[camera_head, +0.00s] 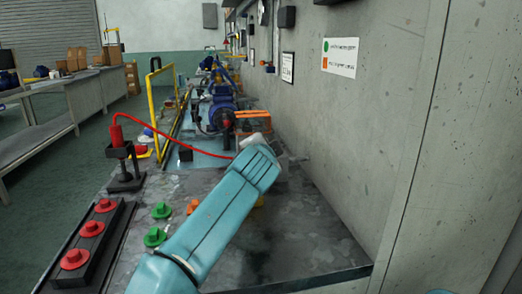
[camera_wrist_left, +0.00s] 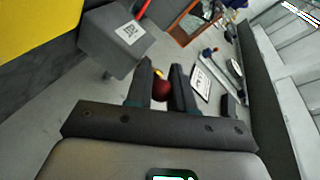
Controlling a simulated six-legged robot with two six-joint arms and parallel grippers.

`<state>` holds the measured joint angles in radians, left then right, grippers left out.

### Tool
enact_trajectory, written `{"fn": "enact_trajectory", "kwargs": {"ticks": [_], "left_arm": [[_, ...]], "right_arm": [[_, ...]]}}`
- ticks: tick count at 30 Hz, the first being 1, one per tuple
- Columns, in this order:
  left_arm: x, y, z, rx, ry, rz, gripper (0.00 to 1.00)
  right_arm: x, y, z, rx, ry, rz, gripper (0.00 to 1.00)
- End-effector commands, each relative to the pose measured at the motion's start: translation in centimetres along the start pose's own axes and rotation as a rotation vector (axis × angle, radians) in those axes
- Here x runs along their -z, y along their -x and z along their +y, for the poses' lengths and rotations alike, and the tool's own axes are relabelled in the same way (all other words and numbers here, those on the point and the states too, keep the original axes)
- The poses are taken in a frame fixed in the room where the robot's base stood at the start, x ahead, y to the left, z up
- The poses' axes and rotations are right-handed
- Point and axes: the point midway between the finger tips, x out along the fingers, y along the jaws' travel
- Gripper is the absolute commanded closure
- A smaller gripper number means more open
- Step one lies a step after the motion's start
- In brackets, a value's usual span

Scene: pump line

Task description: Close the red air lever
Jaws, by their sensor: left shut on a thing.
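In the left wrist view my left gripper (camera_wrist_left: 164,74) has its two dark fingers on either side of a dark red rounded knob (camera_wrist_left: 161,91), which looks like the red air lever's handle. A bit of yellow shows just behind the knob. The fingers are shut on it. A grey box (camera_wrist_left: 117,40) with a white label and a red line stands beside the fingers. In the head view my teal left arm reaches over the bench and hides the gripper and the lever. The lever's angle cannot be told. My right gripper is in neither view.
The bench top (camera_head: 315,225) is bare to the right of my arm, up to the grey wall (camera_head: 400,100). Red buttons (camera_head: 90,228) and green buttons (camera_head: 155,237) lie to the left. A red hose (camera_head: 180,144) runs from a black stand (camera_head: 124,170) behind my arm.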

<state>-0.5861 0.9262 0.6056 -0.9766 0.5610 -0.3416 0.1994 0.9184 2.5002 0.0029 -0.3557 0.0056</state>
Motion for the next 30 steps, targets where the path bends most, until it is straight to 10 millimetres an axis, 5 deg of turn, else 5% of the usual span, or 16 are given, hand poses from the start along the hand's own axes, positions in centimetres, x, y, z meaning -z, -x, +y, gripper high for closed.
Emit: {"fn": "enact_trajectory", "kwargs": {"ticks": [7,8,9,30], "left_arm": [[0.6,0.2,0.1,-0.002,0.002,0.012,1.0],[0.6,0.2,0.1,-0.002,0.002,0.012,0.71],[0.6,0.2,0.1,-0.002,0.003,0.011,0.64],[-1.0,0.1,-0.3,-0.024,-0.004,0.022,0.64]], "right_arm": [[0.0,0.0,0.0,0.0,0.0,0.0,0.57],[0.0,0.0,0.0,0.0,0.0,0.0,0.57],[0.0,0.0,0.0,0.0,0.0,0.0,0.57],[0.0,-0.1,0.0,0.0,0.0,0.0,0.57]]}}
